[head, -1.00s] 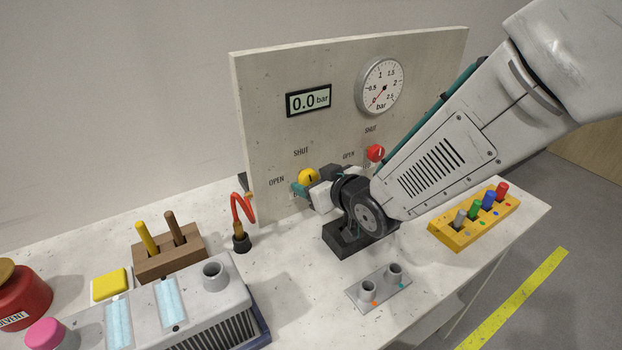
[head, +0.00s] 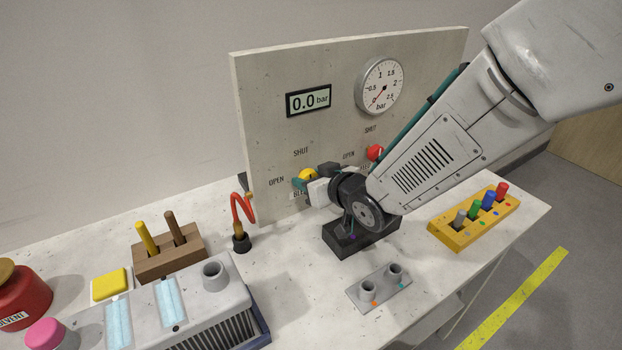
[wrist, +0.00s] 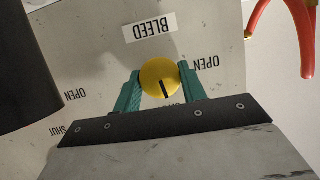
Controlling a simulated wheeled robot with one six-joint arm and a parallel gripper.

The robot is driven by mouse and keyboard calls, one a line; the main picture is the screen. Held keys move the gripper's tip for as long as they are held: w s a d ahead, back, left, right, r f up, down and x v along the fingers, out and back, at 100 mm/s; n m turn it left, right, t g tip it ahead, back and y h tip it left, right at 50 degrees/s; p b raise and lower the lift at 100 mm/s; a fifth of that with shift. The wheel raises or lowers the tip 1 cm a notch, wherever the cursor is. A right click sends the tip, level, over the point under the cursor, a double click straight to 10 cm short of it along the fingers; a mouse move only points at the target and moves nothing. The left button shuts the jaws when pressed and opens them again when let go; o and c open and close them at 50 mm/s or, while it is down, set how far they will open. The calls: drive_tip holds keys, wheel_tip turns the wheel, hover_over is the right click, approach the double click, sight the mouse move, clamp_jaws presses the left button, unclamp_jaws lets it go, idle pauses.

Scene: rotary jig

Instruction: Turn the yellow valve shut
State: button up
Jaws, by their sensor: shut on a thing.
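The yellow valve (head: 307,174) is a round knob on the upright panel, partly hidden by my gripper in the head view. In the wrist view the yellow valve (wrist: 158,75) is seen close up, and its black line points down the picture, toward a label mostly hidden by my gripper. My gripper (head: 303,182) has a teal finger on each side of the knob and is shut on it. The head view shows SHUT above the knob and OPEN to its left. A BLEED label (wrist: 150,27) appears upside down in the wrist view.
A red knob (head: 375,152) sits right of the valve, close to my arm. The display (head: 308,100) reads 0.0 bar, beside a round gauge (head: 380,86). A black block (head: 345,236) lies below my wrist.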

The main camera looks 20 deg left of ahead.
drive_tip(key=shift+m+y, duration=0.3)
drive_tip(key=shift+m, duration=0.3)
drive_tip(key=o, duration=1)
drive_tip(key=v, duration=0.7)
drive_tip(key=shift+s+d+r, duration=0.1)
drive_tip(key=shift+d+r, duration=0.15)
drive_tip(key=shift+d, duration=0.15)
